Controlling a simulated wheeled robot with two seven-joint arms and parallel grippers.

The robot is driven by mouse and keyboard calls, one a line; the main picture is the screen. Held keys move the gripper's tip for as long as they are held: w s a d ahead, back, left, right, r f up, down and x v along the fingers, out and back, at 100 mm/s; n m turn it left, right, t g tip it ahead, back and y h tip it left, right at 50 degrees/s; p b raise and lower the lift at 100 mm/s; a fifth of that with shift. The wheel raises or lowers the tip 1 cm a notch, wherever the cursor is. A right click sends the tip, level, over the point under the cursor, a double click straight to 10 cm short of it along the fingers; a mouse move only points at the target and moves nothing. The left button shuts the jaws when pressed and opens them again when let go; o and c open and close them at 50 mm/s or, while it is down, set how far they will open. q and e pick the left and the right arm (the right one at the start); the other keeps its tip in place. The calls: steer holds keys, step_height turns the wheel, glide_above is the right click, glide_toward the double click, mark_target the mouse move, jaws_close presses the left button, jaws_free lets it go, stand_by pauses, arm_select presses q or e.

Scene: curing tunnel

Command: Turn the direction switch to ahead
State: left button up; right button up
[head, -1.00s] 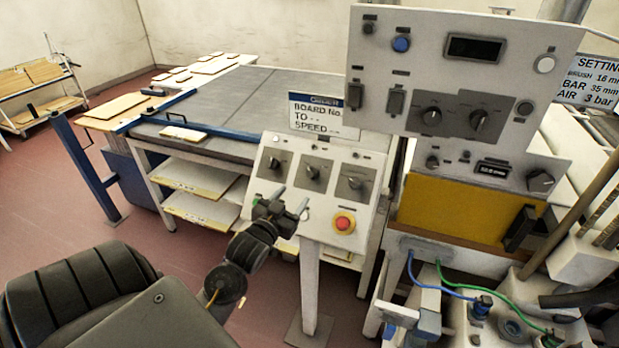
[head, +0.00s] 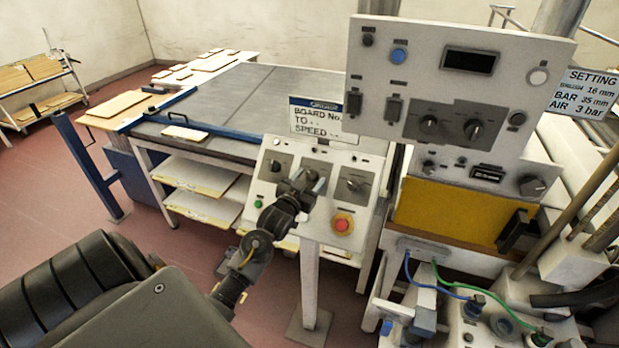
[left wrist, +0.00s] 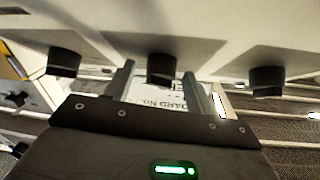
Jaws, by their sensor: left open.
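The sloped control box (head: 268,212) carries three dark rotary switches in a row: a left one (head: 277,165), a middle one that my gripper partly covers, and a right one (head: 353,183). Their labels are too small to read, so I cannot tell which is the direction switch. My left gripper (head: 308,182) is open in front of the middle switch. In the left wrist view the fingers (left wrist: 158,76) stand either side of the middle knob (left wrist: 162,67), and contact cannot be told. The outer knobs (left wrist: 65,62) (left wrist: 266,80) show clear of them. My right gripper is out of view.
A red stop button (head: 342,224) and a green button (head: 258,204) sit low on the box. A board sign (head: 320,118) stands behind it. A larger panel (head: 400,80) rises to the right. A grey table (head: 240,95) lies behind.

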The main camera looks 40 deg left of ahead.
arm_select(q)
steer(key=shift+c, duration=0.3)
steer(key=c, duration=0.9)
